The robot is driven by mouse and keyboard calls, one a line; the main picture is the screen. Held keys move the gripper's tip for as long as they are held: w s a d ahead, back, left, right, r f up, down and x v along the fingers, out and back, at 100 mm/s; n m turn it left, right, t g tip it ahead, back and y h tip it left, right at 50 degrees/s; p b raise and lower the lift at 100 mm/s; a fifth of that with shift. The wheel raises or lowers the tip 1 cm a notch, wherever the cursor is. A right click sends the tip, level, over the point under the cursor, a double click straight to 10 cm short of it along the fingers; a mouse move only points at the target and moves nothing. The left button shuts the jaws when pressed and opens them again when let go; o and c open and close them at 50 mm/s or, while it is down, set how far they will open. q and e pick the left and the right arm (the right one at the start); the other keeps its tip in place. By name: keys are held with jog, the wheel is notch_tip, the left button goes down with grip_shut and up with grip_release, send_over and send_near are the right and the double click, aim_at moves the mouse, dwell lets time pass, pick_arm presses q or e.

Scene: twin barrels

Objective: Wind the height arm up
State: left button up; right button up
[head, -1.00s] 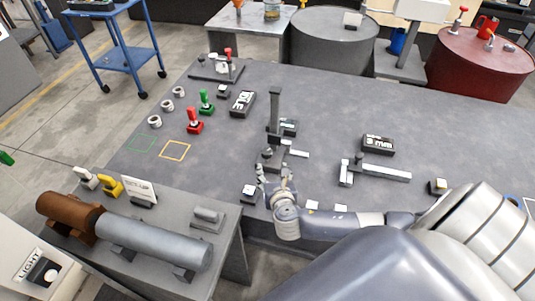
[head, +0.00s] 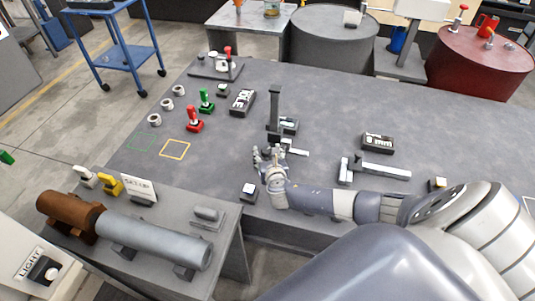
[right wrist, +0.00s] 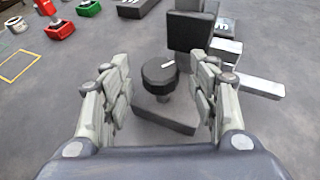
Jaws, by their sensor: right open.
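The height arm's dark upright post (head: 275,108) stands on the grey bench, with a small display (head: 289,125) beside it. In the right wrist view the post (right wrist: 190,35) rises behind a black round knob (right wrist: 158,70) on a dark base plate (right wrist: 165,115). A pale flat bar (right wrist: 258,85) reaches out to the right. My right gripper (head: 267,154) is open over the knob, which it hides in the head view. In the right wrist view its fingers (right wrist: 164,84) stand on either side of the knob, with gaps showing. My left gripper is not in view.
A second gauge with a flat bar (head: 385,172) and a display reading mm (head: 377,142) lies to the right. Red (head: 194,120) and green (head: 206,101) levers stand left, near an IDLE sign (head: 242,102).

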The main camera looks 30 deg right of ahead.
jog(key=shift+w+d+f, duration=0.1)
jog(key=c, duration=1.1)
jog(key=shift+o, duration=0.2)
